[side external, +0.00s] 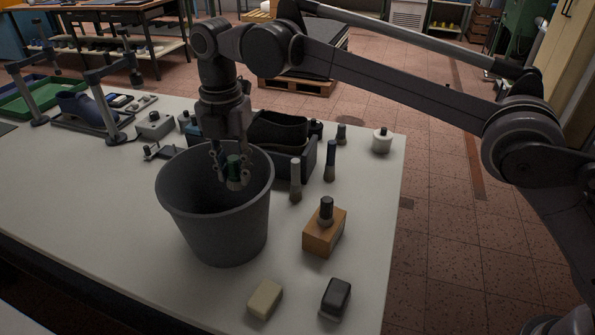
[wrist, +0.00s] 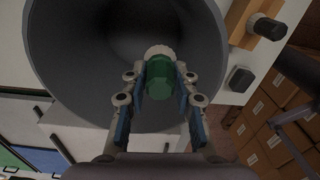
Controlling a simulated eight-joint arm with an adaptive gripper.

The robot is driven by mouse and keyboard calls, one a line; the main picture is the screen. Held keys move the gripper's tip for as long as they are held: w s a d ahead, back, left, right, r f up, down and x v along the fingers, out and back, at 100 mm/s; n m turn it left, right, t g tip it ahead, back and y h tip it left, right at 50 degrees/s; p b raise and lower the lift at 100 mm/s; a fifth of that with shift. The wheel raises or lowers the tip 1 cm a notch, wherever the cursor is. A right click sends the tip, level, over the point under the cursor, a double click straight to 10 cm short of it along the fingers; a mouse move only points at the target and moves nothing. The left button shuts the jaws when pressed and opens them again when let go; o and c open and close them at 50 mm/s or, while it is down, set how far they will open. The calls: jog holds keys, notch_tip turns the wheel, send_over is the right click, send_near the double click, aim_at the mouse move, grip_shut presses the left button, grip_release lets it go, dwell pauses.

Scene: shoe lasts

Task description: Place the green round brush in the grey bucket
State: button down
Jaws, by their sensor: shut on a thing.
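My gripper (side external: 228,172) is shut on the green round brush (side external: 234,168), which has a green handle and a paler lower end. The brush hangs over the mouth of the grey bucket (side external: 222,222), near its far rim in the side external view. In the wrist view the gripper (wrist: 160,92) holds the green brush (wrist: 159,80) between its two fingers, with the wide opening of the bucket (wrist: 75,75) behind it. The bucket stands upright on the white table. Its floor is dark, and I cannot see anything lying in it.
A wooden block with a dark knob (side external: 324,232) stands right of the bucket. A beige block (side external: 265,299) and a black block (side external: 336,297) lie in front. A dark open box (side external: 300,165) is behind the bucket.

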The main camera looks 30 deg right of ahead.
aim_at(231, 188)
jog(key=f+n, duration=0.2)
jog(key=f, duration=0.1)
jog(key=a+f+n, duration=0.1)
jog(key=shift+s+a+f, duration=0.1)
jog(key=shift+s+f, duration=0.1)
jog(key=shift+s, duration=0.1)
jog(key=shift+n, duration=0.3)
notch_tip(231, 188, down, 10)
jog(key=shift+f, duration=0.1)
jog(key=c, duration=1)
grip_release()
jog(key=shift+f, duration=0.1)
jog(key=shift+c, duration=0.2)
notch_tip(231, 188, up, 12)
jog(key=shift+r, duration=0.15)
